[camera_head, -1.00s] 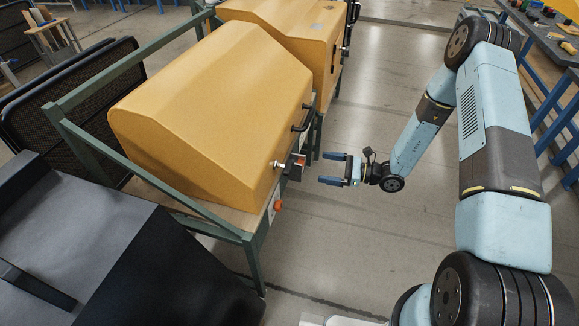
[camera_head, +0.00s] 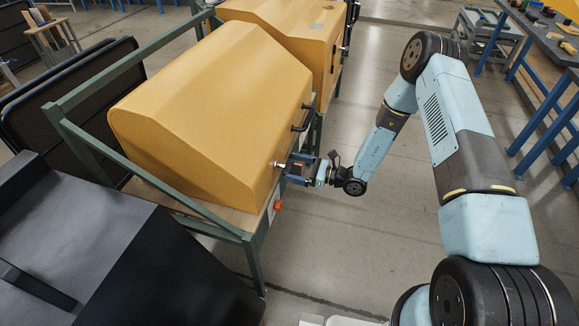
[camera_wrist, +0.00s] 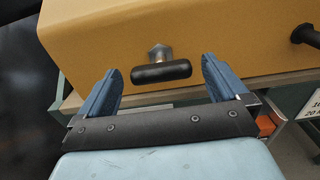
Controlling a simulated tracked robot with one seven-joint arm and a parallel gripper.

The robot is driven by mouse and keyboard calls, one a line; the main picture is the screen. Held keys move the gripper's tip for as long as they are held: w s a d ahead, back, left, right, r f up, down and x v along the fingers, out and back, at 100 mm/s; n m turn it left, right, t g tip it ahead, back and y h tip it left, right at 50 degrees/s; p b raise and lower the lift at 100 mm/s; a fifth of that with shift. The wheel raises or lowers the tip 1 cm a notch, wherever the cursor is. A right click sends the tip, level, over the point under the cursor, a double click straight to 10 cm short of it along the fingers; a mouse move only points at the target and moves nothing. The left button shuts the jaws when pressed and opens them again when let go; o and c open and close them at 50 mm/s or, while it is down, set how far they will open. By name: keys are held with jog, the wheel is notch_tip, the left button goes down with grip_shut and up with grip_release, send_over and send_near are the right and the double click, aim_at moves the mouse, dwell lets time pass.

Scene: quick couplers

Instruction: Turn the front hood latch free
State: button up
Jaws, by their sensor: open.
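The front yellow hood (camera_head: 200,110) has a latch on its right face, with a silver stem (camera_head: 278,165) showing in the head view. In the wrist view the latch is a short metal stem (camera_wrist: 159,53) with a black crossbar handle (camera_wrist: 161,73), lying roughly level. My gripper (camera_head: 296,170) is open at the hood's right face, by the latch. In the wrist view its two blue fingers (camera_wrist: 161,66) stand either side of the handle, with a gap showing on both sides. In the head view the fingers partly hide the handle.
A black pull handle (camera_head: 300,122) sits farther along the same hood face and also shows in the wrist view (camera_wrist: 306,36). A second yellow hood (camera_head: 290,40) stands behind.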

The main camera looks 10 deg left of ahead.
aim_at(292, 166)
jog(key=shift+w+a, duration=0.1)
jog(key=shift+a, duration=1.55)
jog(key=shift+c, duration=0.2)
